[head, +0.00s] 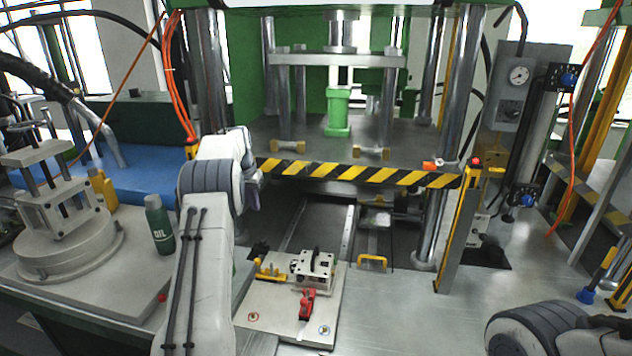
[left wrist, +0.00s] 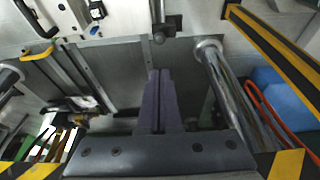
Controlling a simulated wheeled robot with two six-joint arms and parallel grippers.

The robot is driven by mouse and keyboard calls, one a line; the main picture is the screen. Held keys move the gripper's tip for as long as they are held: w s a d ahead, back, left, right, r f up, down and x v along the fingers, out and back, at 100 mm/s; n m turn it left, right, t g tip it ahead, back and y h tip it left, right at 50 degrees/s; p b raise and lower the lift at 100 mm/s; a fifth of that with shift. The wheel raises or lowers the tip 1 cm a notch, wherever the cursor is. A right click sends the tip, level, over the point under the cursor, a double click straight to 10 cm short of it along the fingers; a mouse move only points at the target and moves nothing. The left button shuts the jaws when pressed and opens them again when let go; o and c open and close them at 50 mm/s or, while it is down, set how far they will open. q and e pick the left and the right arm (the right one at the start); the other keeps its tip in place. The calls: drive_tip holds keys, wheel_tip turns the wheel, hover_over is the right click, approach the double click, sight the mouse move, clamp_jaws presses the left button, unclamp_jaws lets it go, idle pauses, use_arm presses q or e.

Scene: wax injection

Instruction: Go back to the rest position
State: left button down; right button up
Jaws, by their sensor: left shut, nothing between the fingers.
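My left arm rises from the bottom of the head view, and its wrist is at the press front. My left gripper (head: 252,192) shows only in part there, beside the left end of the striped bar. In the left wrist view its two purple-grey fingers (left wrist: 159,88) lie together, shut and empty. My right arm shows only as a dark-ringed link at the lower right of the head view. Its gripper is out of view.
The black-and-yellow bar (head: 360,174) crosses the green press front. A white plate (head: 262,302) with a metal fixture (head: 312,266) and red clamp (head: 306,303) lies below. A green oil bottle (head: 160,226) stands left.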

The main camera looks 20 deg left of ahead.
use_arm(q)
drive_tip(key=d+r+m+h, duration=0.1)
drive_tip(key=d+r, duration=0.1)
drive_tip(key=d, duration=0.8)
drive_tip(key=d+r+m, duration=0.1)
drive_tip(key=d+r, duration=0.2)
drive_tip(key=d, duration=0.7)
drive_tip(key=s+d+r+m+g, duration=0.1)
drive_tip(key=s+d, duration=0.4)
drive_tip(key=d, duration=0.3)
drive_tip(key=s+d+r+m, duration=0.15)
drive_tip(key=s+d, duration=0.25)
drive_tip(key=d, duration=0.5)
drive_tip(key=s+d+f+m+g+h, duration=0.1)
drive_tip(key=s+d, duration=0.4)
drive_tip(key=s, duration=0.3)
drive_tip(key=s+d+m, duration=0.2)
drive_tip(key=s+d, duration=0.3)
drive_tip(key=s, duration=0.3)
drive_tip(key=s+f+m+g, duration=0.1)
drive_tip(key=s+f, duration=0.3)
drive_tip(key=s, duration=1.2)
drive_tip(key=shift+s+a+m, duration=0.15)
drive_tip(key=shift+s+m, duration=0.05)
drive_tip(key=shift+m, duration=0.45)
